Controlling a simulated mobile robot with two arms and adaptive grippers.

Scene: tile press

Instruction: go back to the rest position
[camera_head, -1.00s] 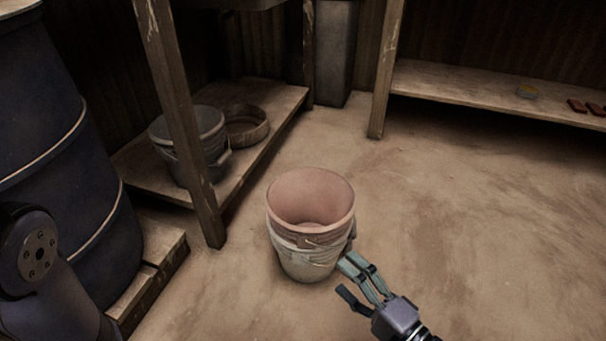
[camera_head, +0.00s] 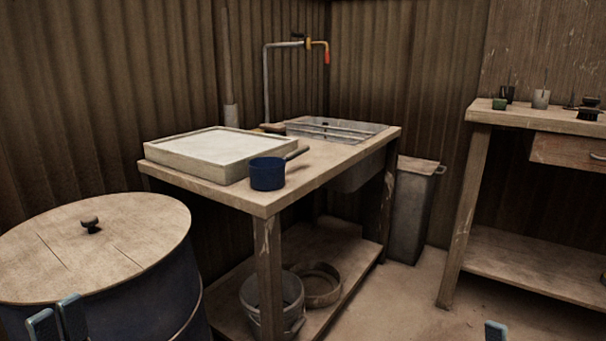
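My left gripper (camera_head: 57,318) shows at the bottom left, in front of the blue barrel. Its two fingertips stand a little apart with nothing seen between them. My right gripper shows only as one fingertip (camera_head: 495,331) at the bottom edge, right of the middle. The rest of it is cut off, so its opening is hidden.
A blue barrel (camera_head: 95,318) with a wooden lid (camera_head: 95,250) stands at the left. A wooden sink table (camera_head: 310,178) bears a framed white slab (camera_head: 225,147), a blue pot (camera_head: 267,174) and a metal basin (camera_head: 360,135). A workbench (camera_head: 530,120) stands right. Floor (camera_head: 410,305) is clear between them.

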